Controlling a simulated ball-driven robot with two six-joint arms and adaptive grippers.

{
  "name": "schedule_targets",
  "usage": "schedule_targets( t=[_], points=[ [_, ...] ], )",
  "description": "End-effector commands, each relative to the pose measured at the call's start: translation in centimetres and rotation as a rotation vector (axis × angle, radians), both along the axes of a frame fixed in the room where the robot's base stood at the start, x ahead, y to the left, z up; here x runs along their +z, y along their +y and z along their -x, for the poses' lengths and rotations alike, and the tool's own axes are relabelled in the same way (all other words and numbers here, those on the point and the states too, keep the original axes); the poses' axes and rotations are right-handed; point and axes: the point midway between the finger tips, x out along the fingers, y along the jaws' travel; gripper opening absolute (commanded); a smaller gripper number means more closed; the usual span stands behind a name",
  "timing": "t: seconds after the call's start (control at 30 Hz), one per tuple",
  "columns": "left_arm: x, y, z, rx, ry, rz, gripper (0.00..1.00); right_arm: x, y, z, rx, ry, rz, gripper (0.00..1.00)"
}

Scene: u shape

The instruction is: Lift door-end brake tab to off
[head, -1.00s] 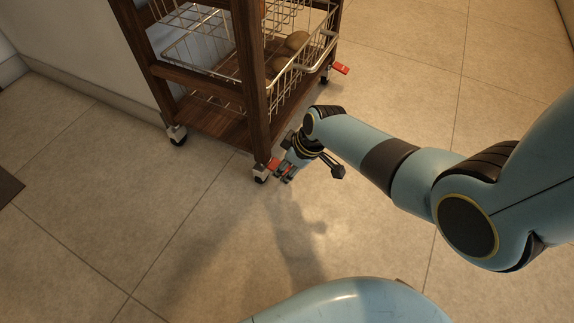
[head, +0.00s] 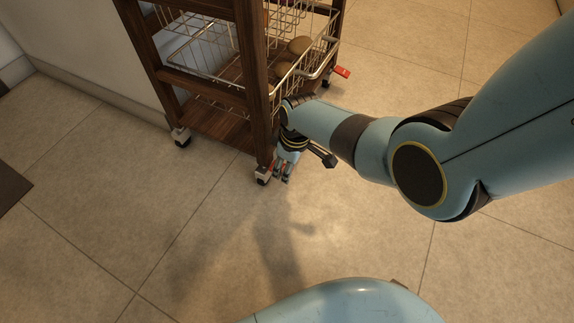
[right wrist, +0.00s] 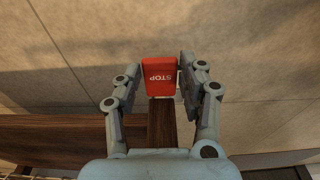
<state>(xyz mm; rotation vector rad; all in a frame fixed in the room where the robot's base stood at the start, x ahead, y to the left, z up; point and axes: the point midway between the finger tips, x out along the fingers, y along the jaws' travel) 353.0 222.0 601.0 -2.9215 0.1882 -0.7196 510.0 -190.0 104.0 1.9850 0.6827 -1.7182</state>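A red brake tab (right wrist: 159,77) marked STOP fills the space between my right gripper's fingers in the right wrist view. My right gripper (right wrist: 160,68) is open around it, one finger on each side. The right finger is very near the tab, and I cannot tell if it touches. In the head view my right gripper (head: 283,173) is low beside the cart's near castor (head: 262,177), and mostly hides the tab there. Another red tab (head: 342,72) sticks out at the far right castor. My left gripper is not in view.
A dark wooden cart (head: 258,90) with wire baskets (head: 300,75) holding brown round items stands against a pale wall (head: 75,50). Another castor (head: 181,137) stands at its left corner. The tiled floor (head: 130,220) in front is clear.

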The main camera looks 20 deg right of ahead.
Motion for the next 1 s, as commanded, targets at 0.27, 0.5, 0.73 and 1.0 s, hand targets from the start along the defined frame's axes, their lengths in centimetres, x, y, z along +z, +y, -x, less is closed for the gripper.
schedule_targets(
  t=[0.27, 0.5, 0.73, 1.0],
  points=[
    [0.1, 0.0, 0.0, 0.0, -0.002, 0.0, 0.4, 0.0, 0.0, 0.0, 0.0, 0.0, 0.0, 0.6],
    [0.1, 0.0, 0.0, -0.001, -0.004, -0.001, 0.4, 0.5, -0.1, 0.0, 0.0, -0.002, 0.0, 0.6],
    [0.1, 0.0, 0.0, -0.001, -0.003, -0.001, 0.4, 3.5, -0.3, 0.4, 0.0, -0.004, 0.0, 0.6],
    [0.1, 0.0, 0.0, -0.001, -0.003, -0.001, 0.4, 8.7, -0.8, 0.9, 0.0, -0.004, 0.0, 0.6]
  ],
)
